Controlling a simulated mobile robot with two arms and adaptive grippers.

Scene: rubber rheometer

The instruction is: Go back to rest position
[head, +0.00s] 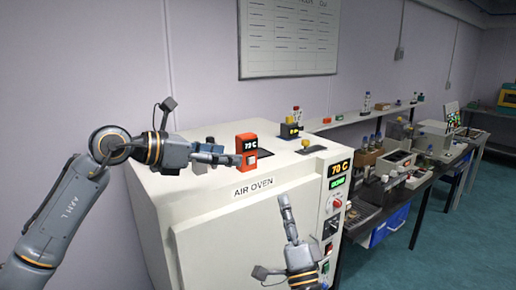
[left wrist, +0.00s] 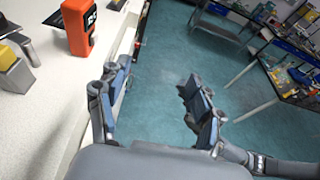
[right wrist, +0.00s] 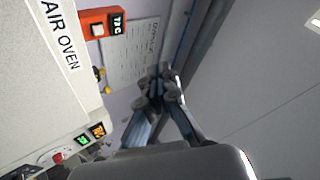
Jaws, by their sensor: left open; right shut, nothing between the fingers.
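My left gripper (head: 218,153) is in the head view above the top of the white air oven (head: 205,215), to the left of an orange-red device (head: 246,150) with a display. In the left wrist view its two fingers (left wrist: 157,78) are spread apart with nothing between them, over the floor beside the oven top. My right gripper (head: 284,200) points upward in front of the oven's front face. In the right wrist view its fingertips (right wrist: 162,80) meet and hold nothing. The orange-red device also shows in the left wrist view (left wrist: 78,27).
The oven's control panel (head: 336,195) is to the right of my right gripper. A black and yellow fixture (head: 291,130) stands on the oven's back edge. A bench with instruments (head: 400,165) runs along the right. Green floor (head: 450,240) is clear at lower right.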

